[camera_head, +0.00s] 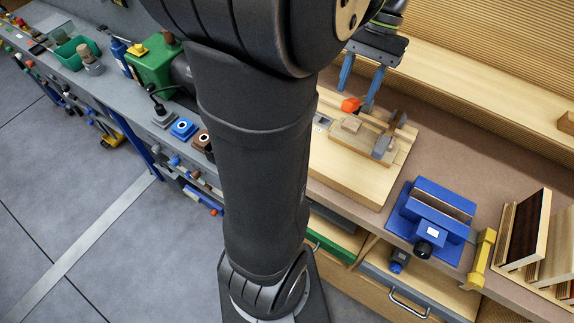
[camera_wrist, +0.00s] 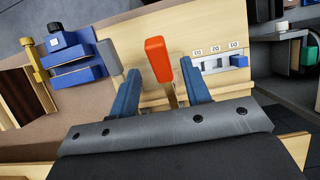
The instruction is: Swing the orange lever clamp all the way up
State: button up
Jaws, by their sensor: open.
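The lever clamp's orange handle (camera_head: 350,104) shows on the light wooden board, below my gripper (camera_head: 355,97) in the head view. In the wrist view the orange handle (camera_wrist: 157,58) with its tan shank lies between the two blue fingers of my gripper (camera_wrist: 160,70). The fingers are open, with a visible gap on each side of the handle. I cannot tell how far the handle is below the fingertips. The clamp's base and pivot are hidden by the gripper in the wrist view.
A grey-ended lever (camera_wrist: 110,56) stands just outside the left finger. A blue vise (camera_head: 432,212) and upright boards (camera_head: 524,228) are to the right on the bench. A panel with small switches (camera_wrist: 215,62) lies right of the handle. My arm hides the middle of the bench.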

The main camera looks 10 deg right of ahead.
jog(key=w+d+r+t+h, duration=0.1)
jog(key=w+d+r, duration=0.45)
jog(key=r, duration=0.35)
jog(key=x, duration=0.9)
jog(key=shift+a+f, duration=0.1)
jog(key=shift+f, duration=0.1)
jog(key=v, duration=0.9)
jog(key=s+a+f+n+t+h, duration=0.2)
jog(key=s+a+f+t, duration=0.1)
jog(key=s+a+f, duration=0.4)
jog(key=s+a+f+n+t+h, duration=0.2)
jog(key=s+a+f+t, duration=0.2)
jog(key=s+a+f, duration=0.4)
jog(key=shift+s+a+f, duration=0.25)
jog(key=shift+a+f, duration=1.45)
jog(key=shift+a, duration=1.55)
jog(key=shift+r, duration=0.1)
